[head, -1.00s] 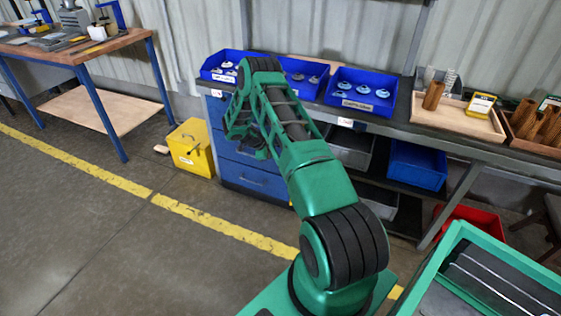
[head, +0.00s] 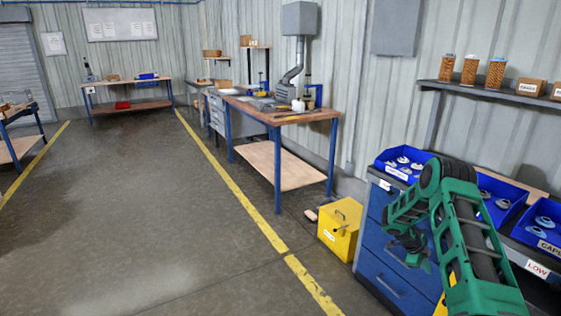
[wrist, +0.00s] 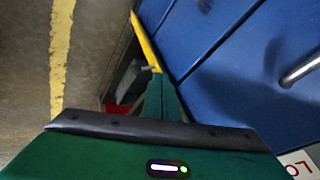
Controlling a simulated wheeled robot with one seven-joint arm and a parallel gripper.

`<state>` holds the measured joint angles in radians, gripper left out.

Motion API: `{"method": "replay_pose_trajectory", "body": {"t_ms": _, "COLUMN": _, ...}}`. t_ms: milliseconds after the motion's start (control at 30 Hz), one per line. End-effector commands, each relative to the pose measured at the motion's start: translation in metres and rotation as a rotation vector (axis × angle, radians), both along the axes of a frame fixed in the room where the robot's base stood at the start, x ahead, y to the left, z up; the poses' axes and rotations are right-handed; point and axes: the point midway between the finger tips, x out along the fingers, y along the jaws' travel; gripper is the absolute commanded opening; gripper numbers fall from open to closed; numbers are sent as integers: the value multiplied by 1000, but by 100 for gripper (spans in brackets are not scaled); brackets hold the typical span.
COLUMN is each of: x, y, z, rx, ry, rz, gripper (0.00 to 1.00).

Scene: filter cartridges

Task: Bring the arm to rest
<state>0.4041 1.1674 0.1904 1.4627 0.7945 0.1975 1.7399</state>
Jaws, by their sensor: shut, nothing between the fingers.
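My arm (head: 468,235) shows at the lower right of the head view. It is bent, with its elbow high and its forearm hanging down on the left. My gripper (head: 427,264) hangs in front of the blue drawer cabinet (head: 383,288) and is partly dark against it. In the wrist view my gripper (wrist: 160,90) is shut and empty, with the cabinet's blue drawer fronts (wrist: 235,60) on the right. I cannot tell the exact gap between gripper and cabinet.
Blue bins (head: 395,172) with cartridge parts stand on the cabinet bench. A yellow box (head: 340,228) stands on the floor left of the cabinet. A wooden workbench (head: 285,116) is further back. The floor (head: 150,220) at the left is open, with yellow lines.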

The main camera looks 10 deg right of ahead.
Motion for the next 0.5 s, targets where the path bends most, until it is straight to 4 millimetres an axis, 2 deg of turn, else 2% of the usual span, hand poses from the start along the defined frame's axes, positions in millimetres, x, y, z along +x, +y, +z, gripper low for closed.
{"method": "replay_pose_trajectory", "body": {"t_ms": 233, "x": -6, "y": 14, "z": 91, "rx": 43, "ry": 101, "rz": 168, "gripper": 0}}
{"method": "replay_pose_trajectory", "body": {"t_ms": 500, "x": -41, "y": 38, "z": 190, "rx": 108, "ry": 237, "rz": 382, "gripper": 0}}
